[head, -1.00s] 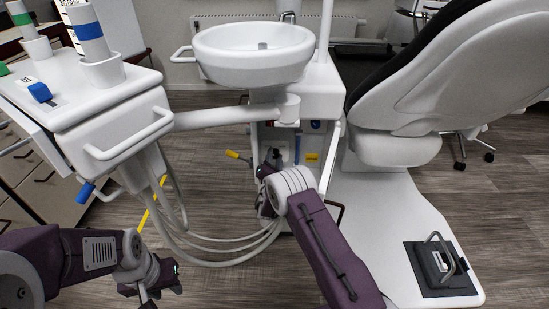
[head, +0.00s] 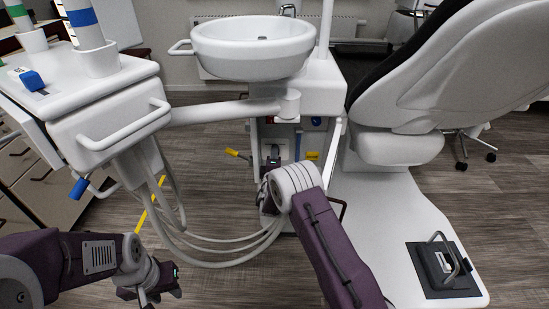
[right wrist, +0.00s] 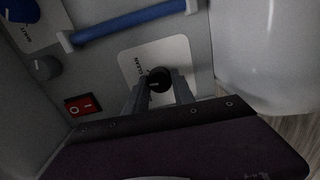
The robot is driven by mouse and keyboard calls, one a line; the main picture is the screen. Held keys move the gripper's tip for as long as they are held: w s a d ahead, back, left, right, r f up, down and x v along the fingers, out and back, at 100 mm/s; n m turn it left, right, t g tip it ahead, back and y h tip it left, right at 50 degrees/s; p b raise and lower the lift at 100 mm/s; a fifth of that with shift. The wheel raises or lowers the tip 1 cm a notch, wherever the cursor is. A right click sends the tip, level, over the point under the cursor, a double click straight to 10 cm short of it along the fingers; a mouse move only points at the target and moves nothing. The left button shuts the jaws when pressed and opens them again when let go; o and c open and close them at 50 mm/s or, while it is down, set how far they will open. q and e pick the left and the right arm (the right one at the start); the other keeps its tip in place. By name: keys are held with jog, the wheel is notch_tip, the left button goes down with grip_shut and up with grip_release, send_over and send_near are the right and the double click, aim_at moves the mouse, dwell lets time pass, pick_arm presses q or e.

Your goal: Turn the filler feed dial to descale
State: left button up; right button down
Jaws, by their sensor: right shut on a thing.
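A black round dial (right wrist: 158,79) sits on a white label plate (right wrist: 172,52) on the grey unit wall in the right wrist view. In the head view my right gripper (head: 273,160) reaches into the open recess under the basin, and the dial is too small to make out there. My left gripper (head: 160,291) hangs low at the left, away from the unit; its finger opening is unclear.
Close to the dial are a red rocker switch (right wrist: 84,104), a grey knob (right wrist: 47,67), a blue knob (right wrist: 46,12) and a blue bar (right wrist: 130,20). Pale hoses (head: 215,263) loop left of my right arm. The chair base (head: 385,235) stands to the right.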

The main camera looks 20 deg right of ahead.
jog(key=m+b, duration=0.2)
jog(key=m, duration=0.1)
jog(key=shift+f, duration=0.25)
jog(key=shift+r+m+y+b, duration=0.15)
jog(key=shift+m+y+b, duration=0.15)
jog(key=shift+m+b, duration=1.45)
jog(key=shift+m, duration=0.25)
jog(key=c, duration=1.1)
grip_release()
jog(key=shift+r, duration=0.1)
jog(key=shift+o, duration=0.2)
jog(key=p+v, duration=0.4)
jog(key=v, duration=0.5)
jog(key=shift+p, duration=0.4)
